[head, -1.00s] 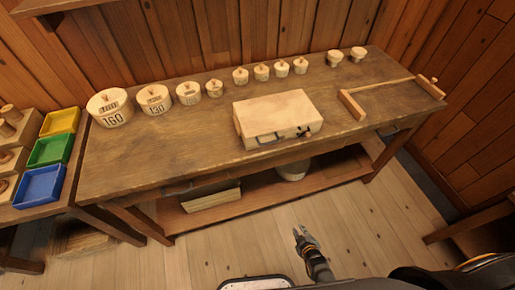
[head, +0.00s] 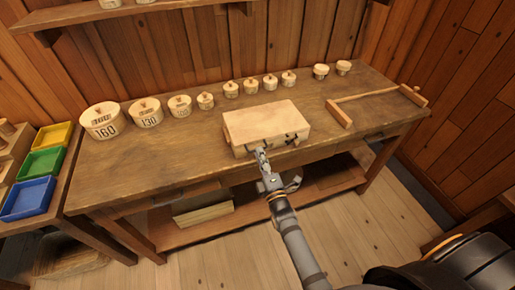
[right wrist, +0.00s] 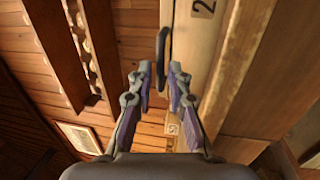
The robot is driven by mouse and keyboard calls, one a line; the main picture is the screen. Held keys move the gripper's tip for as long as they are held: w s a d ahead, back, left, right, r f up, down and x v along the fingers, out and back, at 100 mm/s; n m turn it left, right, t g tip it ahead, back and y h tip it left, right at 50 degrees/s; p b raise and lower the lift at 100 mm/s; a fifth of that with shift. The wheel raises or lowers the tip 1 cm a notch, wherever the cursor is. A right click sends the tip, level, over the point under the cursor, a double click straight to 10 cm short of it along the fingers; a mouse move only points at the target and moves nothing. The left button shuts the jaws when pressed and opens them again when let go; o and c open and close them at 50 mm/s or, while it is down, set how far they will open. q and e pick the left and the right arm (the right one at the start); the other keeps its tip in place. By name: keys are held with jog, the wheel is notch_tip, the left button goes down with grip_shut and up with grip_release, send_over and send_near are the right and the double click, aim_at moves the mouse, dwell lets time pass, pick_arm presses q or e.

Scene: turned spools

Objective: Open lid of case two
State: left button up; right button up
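The wooden case (head: 266,122) lies flat on the workbench with its lid shut, its front side facing me. A dark handle and dark latches are on its front. My right gripper (head: 262,155) is just in front of that side, near the handle. In the right wrist view, a tag with a 2 shows on the case (right wrist: 200,40). The dark handle (right wrist: 163,48) lies ahead of the gap between the two fingers (right wrist: 161,72), which are apart with nothing gripped. Whether the fingers touch the handle cannot be told. My left gripper is not in view.
Several numbered round wooden boxes (head: 101,122) stand along the back of the workbench (head: 170,165). A wooden frame with a rod (head: 340,114) lies right of the case. Yellow, green and blue trays (head: 28,199) are at the left.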

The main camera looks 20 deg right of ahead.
jog(key=shift+w+r, duration=0.15)
jog(key=shift+w, duration=0.65)
jog(key=shift+w+r, duration=0.1)
jog(key=shift+w, duration=0.65)
grip_shut()
